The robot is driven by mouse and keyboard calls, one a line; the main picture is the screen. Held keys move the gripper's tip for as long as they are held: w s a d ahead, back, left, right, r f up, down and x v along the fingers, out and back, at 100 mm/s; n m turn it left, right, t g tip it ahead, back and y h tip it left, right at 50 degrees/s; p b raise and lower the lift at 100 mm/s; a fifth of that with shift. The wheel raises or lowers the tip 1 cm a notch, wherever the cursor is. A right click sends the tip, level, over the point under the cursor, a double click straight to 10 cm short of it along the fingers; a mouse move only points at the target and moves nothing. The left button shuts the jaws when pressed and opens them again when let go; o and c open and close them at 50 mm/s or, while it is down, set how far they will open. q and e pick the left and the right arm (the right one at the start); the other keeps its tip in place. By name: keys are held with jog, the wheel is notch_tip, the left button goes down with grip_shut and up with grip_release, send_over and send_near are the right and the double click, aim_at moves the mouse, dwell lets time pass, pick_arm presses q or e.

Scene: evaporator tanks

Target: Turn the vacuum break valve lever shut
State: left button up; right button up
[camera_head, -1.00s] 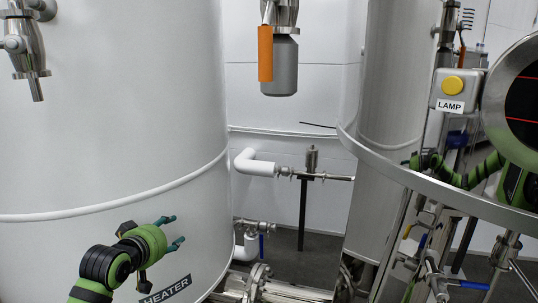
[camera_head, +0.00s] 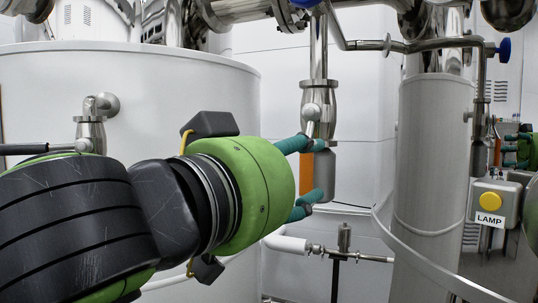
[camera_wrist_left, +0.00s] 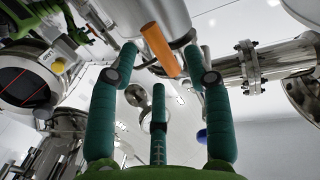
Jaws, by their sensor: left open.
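The vacuum break valve's lever is an orange handle (camera_head: 303,158) hanging straight down beside a grey cylinder (camera_head: 322,175), under the steel valve body (camera_head: 318,105). In the left wrist view the orange lever (camera_wrist_left: 160,48) lies between the fingertips, beyond the palm. I see no clear contact. My right gripper (camera_head: 512,148) shows small at the right edge, its fingers too small to judge.
A white tank (camera_head: 200,62) fills the left, with a small steel valve (camera_head: 91,128) on its side. Steel pipes (camera_head: 400,45) cross above. A narrower tank (camera_head: 435,150) and the LAMP box (camera_head: 492,203) stand right. A thin pipe (camera_head: 350,256) runs below.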

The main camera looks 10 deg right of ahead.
aim_at(306, 167)
pick_arm(q)
jog(key=shift+p+x, duration=0.55)
jog(key=shift+x, duration=1.3)
grip_shut()
jog(key=shift+a, duration=0.1)
